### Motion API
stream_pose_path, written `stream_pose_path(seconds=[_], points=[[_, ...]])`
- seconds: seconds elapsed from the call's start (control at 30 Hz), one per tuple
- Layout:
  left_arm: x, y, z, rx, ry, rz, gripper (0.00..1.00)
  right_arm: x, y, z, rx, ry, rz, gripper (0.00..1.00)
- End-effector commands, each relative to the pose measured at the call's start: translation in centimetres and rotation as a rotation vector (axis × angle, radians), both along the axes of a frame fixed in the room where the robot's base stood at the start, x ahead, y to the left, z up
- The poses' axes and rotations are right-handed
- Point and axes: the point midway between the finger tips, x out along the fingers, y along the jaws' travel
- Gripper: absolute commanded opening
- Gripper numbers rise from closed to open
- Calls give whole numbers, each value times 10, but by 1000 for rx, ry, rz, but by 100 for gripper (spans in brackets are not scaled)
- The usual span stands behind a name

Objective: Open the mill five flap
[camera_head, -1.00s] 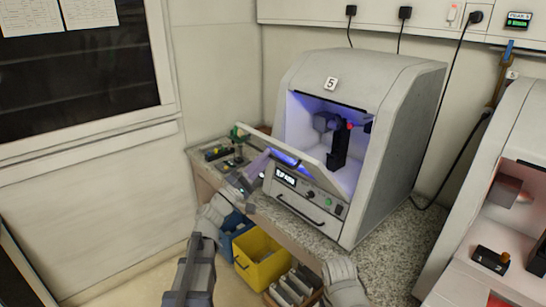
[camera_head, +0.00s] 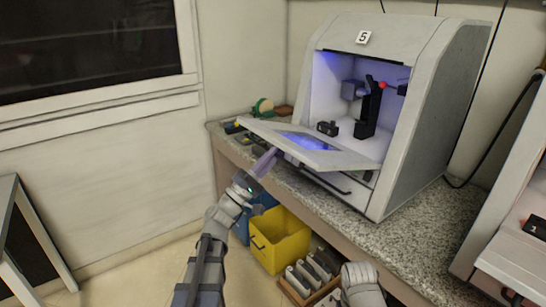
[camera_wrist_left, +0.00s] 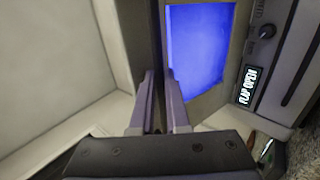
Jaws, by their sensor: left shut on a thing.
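Mill five (camera_head: 440,105) is a grey cabinet with a "5" label, standing on a speckled counter. Its flap (camera_head: 345,158), with a blue-lit window, is hinged low and folded down towards me, close to level. The lit chamber behind it is open to view. My left gripper (camera_head: 268,162) is at the flap's outer edge and shut on it; the exact grip is partly hidden. In the left wrist view the fingers (camera_wrist_left: 160,80) stand beside the blue window, and a display (camera_wrist_left: 248,85) reads "FLAP OPEN". My right gripper is out of view; only part of that arm shows.
Inside the chamber are a black holder (camera_head: 370,108) and a small dark block (camera_head: 327,128). A yellow bin (camera_head: 283,245) and a box of grey pieces (camera_head: 312,275) sit below the counter. Another machine (camera_head: 515,240) stands at right.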

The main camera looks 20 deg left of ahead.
Motion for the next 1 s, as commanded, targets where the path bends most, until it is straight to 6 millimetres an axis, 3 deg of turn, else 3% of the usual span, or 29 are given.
stream_pose_path(seconds=[0.13, 0.63, 0.67, 0.7, 0.9, 1.0], points=[[4, -3, -8, 12, 9, -1, 0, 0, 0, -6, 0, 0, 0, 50], [4, -2, -9, 11, 9, 0, 0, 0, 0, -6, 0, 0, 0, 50], [4, -2, -9, 12, 9, -1, 17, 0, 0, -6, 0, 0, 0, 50], [4, -2, -9, 12, 9, -1, 21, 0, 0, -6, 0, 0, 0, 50], [3, -1, -8, 9, 7, 0, 43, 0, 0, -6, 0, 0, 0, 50], [2, -1, -8, 8, 5, 0, 43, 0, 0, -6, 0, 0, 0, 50]])
